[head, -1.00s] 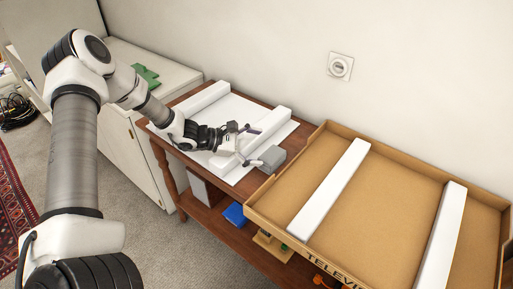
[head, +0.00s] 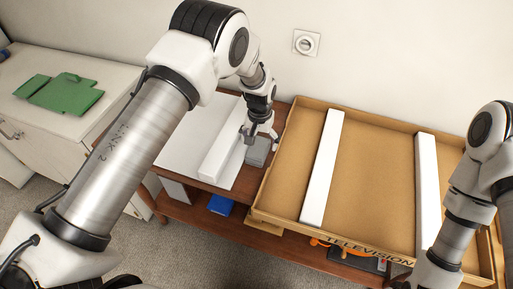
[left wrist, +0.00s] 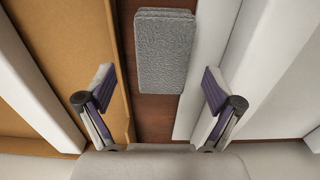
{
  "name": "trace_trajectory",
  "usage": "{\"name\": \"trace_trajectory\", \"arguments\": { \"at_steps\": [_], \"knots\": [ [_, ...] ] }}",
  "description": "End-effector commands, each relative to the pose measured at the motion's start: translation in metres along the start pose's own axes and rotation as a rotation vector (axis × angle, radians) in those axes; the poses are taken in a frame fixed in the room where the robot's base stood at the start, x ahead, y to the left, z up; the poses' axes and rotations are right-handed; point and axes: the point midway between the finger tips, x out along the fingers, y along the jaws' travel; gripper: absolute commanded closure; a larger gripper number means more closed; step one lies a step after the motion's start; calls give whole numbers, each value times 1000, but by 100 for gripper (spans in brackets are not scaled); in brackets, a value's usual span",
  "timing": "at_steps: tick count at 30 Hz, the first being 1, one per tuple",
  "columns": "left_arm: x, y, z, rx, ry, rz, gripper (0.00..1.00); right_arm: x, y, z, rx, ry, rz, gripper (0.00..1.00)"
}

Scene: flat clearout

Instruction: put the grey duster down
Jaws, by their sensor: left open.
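The grey duster (head: 258,152) lies flat on the brown wooden table, in the strip between a white foam bar and the cardboard tray. In the left wrist view the duster (left wrist: 167,52) shows as a grey fuzzy block at the top middle. My left gripper (head: 261,136) is open just above the duster. In the left wrist view its two fingers (left wrist: 158,82) stand wide apart, one on each side of the duster's line, with nothing held between them. My right arm shows at the right edge of the head view, but its gripper is out of the picture.
A large cardboard tray (head: 375,129) with two white foam bars stands right of the duster. A white foam bar (head: 222,140) on a white sheet is to the left. A blue item (head: 220,205) is on the shelf below. Green pieces (head: 62,92) lie on the white cabinet.

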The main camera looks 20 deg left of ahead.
Motion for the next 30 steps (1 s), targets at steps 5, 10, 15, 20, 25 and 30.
{"name": "trace_trajectory", "arguments": {
  "at_steps": [5, 10, 15, 20, 25, 30],
  "knots": [
    [30, -4, 3, -1, -3, 1, 8, -17, 0, 0, 0, 1, 0, 11],
    [41, -4, 2, -1, 0, 0, 8, -17, 0, 0, 0, 0, 0, 11],
    [40, -5, 2, -2, 0, 0, 26, -16, 0, 0, 0, 0, 0, 11],
    [40, -5, 2, -2, 0, 1, 73, -16, 0, 0, 0, 0, 0, 11],
    [40, -5, 2, -2, 0, 1, 79, -16, 0, 0, 0, 0, 0, 11],
    [37, -5, 1, -2, 1, 1, 79, -15, 0, 0, 0, 0, 0, 11]
  ]
}}
